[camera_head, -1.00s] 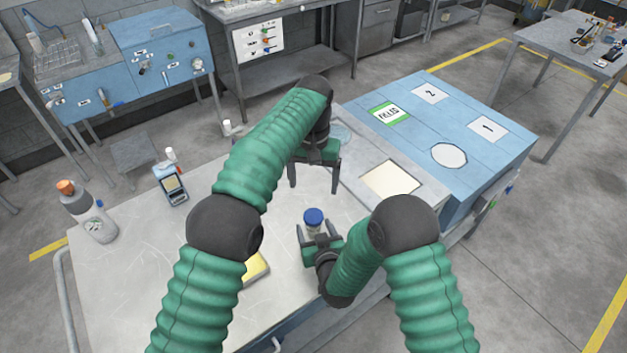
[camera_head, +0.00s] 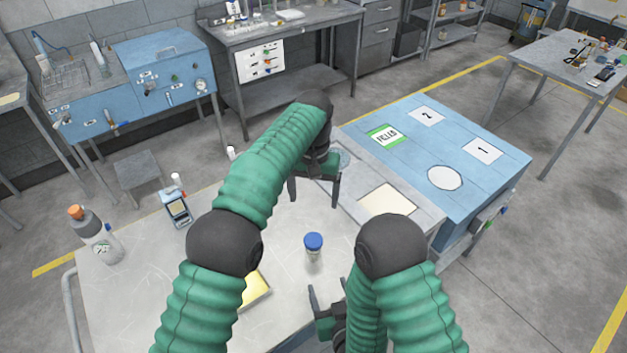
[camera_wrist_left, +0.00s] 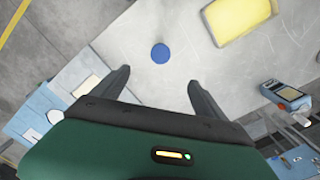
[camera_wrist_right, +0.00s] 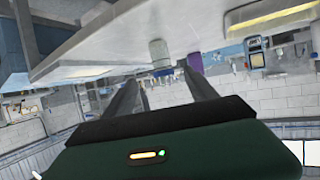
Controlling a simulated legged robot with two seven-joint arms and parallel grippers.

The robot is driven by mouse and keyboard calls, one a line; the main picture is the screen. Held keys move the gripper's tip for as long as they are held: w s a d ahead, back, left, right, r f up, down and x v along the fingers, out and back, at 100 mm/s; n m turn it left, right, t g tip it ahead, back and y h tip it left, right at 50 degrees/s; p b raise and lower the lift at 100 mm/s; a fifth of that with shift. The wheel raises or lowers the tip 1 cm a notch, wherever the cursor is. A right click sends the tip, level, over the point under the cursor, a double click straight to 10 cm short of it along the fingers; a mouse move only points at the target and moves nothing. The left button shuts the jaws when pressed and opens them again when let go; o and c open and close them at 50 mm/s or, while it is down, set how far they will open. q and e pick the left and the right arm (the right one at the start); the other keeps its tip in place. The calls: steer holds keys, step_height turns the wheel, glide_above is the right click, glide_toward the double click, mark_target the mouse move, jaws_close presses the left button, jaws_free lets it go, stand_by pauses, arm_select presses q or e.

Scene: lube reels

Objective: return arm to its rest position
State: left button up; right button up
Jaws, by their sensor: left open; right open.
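A small clear jar with a blue cap (camera_head: 313,243) stands upright on the pale worktable (camera_head: 150,290). Its cap also shows in the left wrist view (camera_wrist_left: 161,53), beyond the fingertips. My right gripper (camera_head: 329,294) is open and empty, on the near side of the jar and apart from it. In the right wrist view the jar (camera_wrist_right: 158,50) appears upside down beyond the open fingers. My left gripper (camera_head: 314,190) is open and empty above the far part of the table, beyond the jar.
A yellow pad (camera_head: 256,290) lies left of the jar, partly hidden by my left arm. A bottle with an orange cap (camera_head: 98,238) and a small handheld device (camera_head: 177,210) stand at the left. A blue machine (camera_head: 470,180) adjoins the table at the right.

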arm_select(q)
steer(key=shift+r, duration=0.35)
